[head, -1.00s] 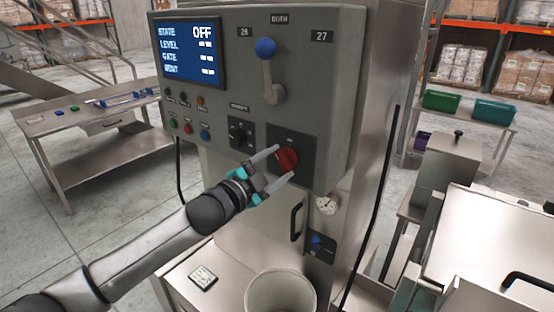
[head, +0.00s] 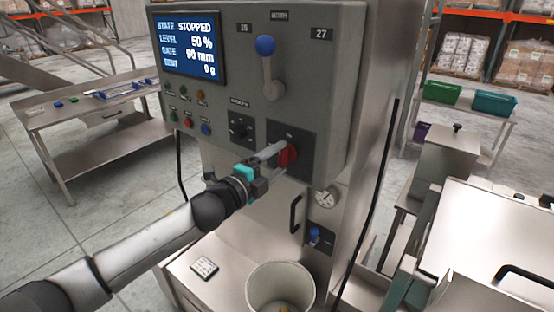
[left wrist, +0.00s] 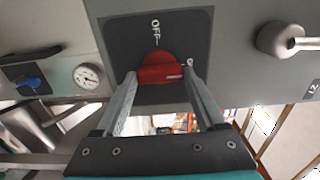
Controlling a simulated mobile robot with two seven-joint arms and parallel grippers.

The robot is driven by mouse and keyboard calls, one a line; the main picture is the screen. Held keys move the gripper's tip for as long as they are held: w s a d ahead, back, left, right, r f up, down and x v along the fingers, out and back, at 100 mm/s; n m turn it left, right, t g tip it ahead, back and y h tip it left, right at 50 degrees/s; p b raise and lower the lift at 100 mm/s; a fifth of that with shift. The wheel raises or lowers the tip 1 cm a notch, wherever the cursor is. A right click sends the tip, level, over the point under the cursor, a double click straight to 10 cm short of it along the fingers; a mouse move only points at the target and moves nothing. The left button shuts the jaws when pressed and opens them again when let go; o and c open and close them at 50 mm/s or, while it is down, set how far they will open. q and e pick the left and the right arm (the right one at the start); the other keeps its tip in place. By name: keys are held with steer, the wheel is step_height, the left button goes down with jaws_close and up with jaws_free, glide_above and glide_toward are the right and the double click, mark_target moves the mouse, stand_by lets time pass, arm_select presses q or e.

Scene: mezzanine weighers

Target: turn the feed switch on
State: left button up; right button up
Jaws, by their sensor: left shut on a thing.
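The red feed switch (head: 287,154) is a rotary knob on a dark square plate (head: 301,140) at the lower right of the grey control panel. It also shows in the left wrist view (left wrist: 160,68), between my fingers, with the word OFF on the plate beside it. My left gripper (head: 278,157) is shut on the red knob, a finger at each side. The display (head: 189,48) reads STATE STOPPED, LEVEL 50 %, and lines for GATE and a weight. My right gripper is not in view.
A blue-knobbed lever (head: 266,70) stands above the switch. Small buttons (head: 188,121) and a black selector (head: 239,130) are to its left. Below are a gauge (head: 325,198), a door handle (head: 296,213) and a white bucket (head: 280,288). A steel table (head: 90,115) stands at left.

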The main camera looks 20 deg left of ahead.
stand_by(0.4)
arm_select(q)
steer(key=o, duration=1.3)
steer(key=shift+s, duration=0.1)
steer(key=shift+b+v, duration=1.7)
steer(key=shift+v, duration=5.85)
